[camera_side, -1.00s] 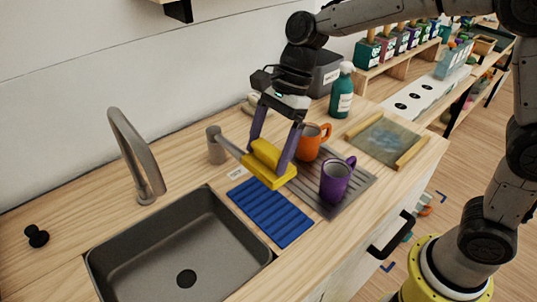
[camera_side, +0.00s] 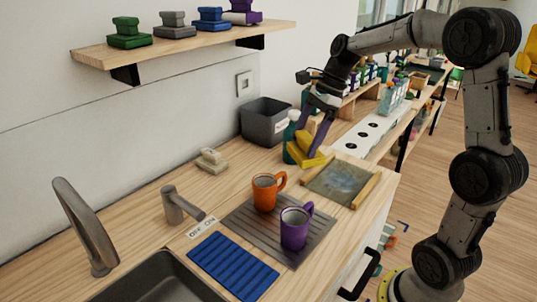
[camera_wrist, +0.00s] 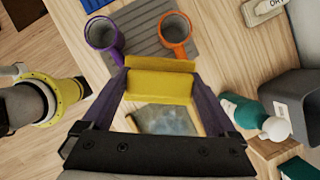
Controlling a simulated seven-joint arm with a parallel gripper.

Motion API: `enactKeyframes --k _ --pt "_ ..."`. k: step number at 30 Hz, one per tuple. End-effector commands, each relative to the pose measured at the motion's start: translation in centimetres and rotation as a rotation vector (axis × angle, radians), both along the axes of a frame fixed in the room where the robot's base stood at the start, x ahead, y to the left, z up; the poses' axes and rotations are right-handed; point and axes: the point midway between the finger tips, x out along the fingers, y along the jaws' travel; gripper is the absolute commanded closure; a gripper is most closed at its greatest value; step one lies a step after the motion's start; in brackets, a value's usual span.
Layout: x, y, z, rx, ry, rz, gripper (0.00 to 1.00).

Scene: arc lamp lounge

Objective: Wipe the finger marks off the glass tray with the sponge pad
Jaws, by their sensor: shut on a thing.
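The glass tray (camera_side: 338,182) lies on the wooden counter, with a wooden handle bar along each of two sides. Pale cloudy smears show on its surface. The yellow sponge pad (camera_side: 304,154) is gripped between the purple fingers of my gripper (camera_side: 309,140), above the counter just behind and left of the tray in the side view. In the wrist view the sponge pad (camera_wrist: 160,84) spans the fingers (camera_wrist: 160,95), and the tray (camera_wrist: 165,122) shows partly behind it. My gripper hides part of the tray there.
An orange mug (camera_side: 264,193) and a purple mug (camera_side: 294,230) stand on the grey ridged drainer (camera_side: 241,218). A teal spray bottle (camera_wrist: 255,117) stands close beside my gripper. A grey bin (camera_side: 266,121) is behind. A blue mat (camera_side: 233,264) and the sink lie to the left.

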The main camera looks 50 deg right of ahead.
Motion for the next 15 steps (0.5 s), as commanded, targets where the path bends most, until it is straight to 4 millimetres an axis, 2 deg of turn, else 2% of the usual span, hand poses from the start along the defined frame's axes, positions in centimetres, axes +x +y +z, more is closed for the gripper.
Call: enactKeyframes --k 1,6,13,15 --pt "-0.9 -2.0 0.0 0.001 -0.001 -0.05 0.51" --pt "-3.3 -6.4 0.0 0.0 -0.001 -0.153 0.51" --pt "-5.9 -9.9 0.0 0.002 -0.002 -0.248 0.51" --pt "-5.9 -9.7 -1.5 0.006 0.002 -0.243 0.51"
